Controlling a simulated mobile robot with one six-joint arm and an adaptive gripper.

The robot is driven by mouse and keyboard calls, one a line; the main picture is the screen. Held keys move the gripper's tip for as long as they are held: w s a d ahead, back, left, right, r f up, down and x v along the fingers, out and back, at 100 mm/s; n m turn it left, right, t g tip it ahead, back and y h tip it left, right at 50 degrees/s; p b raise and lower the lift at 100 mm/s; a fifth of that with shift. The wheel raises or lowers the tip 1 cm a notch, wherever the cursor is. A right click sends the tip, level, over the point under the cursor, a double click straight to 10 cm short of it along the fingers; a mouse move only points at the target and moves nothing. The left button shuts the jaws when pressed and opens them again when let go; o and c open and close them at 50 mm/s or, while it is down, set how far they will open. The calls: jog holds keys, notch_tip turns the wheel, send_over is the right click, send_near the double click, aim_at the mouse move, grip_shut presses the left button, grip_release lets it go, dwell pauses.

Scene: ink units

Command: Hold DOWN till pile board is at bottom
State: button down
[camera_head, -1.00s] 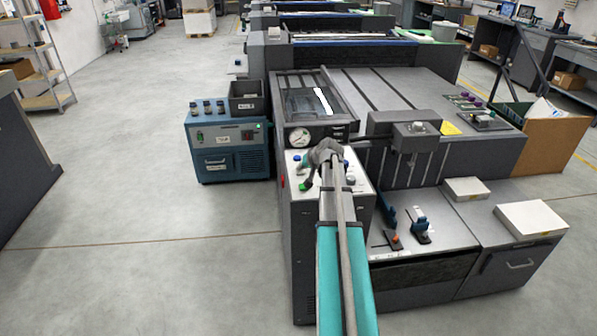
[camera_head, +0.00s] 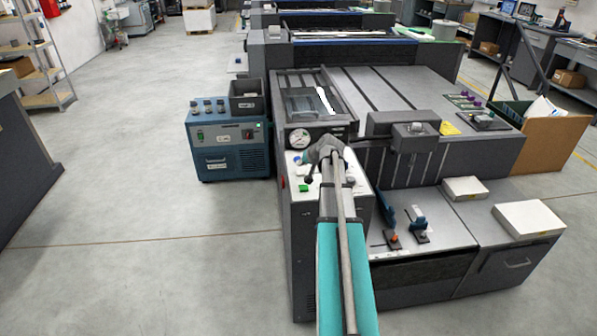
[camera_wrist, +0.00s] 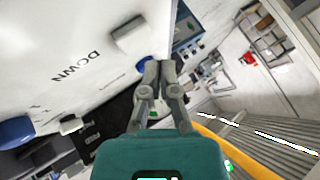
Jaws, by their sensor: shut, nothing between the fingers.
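The control panel (camera_head: 301,206) is the light top of the dark cabinet in front of my arm. In the wrist view, the printed word DOWN (camera_wrist: 75,65) shows upside down on the white panel (camera_wrist: 50,30). A pale raised button (camera_wrist: 132,38) sits nearest to that word. My gripper (camera_wrist: 159,66) is shut and empty, its fingertips beside a blue button (camera_wrist: 144,65); I cannot tell whether they touch it. In the head view my gripper (camera_head: 309,179) is small, above the panel near a green button (camera_head: 304,188). I cannot make out the pile board.
A round gauge (camera_head: 299,138) stands at the panel's back edge. Another blue knob (camera_wrist: 15,130) is at the wrist view's left edge. A blue unit (camera_head: 230,147) stands left of the press. A side table (camera_head: 450,222) with tools and white stacks is at right. The floor at left is clear.

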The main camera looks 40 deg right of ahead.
aim_at(301, 173)
jog(key=shift+r+p, duration=1.8)
jog(key=shift+r, duration=0.3)
jog(key=a+f+n+g+y, duration=0.1)
jog(key=a+f+n+g, duration=0.2)
jog(key=a, duration=1.2)
jog(key=s+a+f+n+g, duration=0.1)
jog(key=s+a+g, duration=0.1)
jog(key=s+a, duration=0.3)
jog(key=s+a+n+g+h, duration=0.1)
jog(key=s+a, duration=0.5)
jog(key=a, duration=0.8)
jog(key=s+a+f+n+g, duration=0.1)
jog(key=s+a+n+g, duration=0.2)
jog(key=a, duration=0.7)
jog(key=shift+s+f+h, duration=0.3)
jog(key=shift+s+f, duration=0.05)
jog(key=shift+s, duration=0.85)
jog(key=shift+d, duration=0.2)
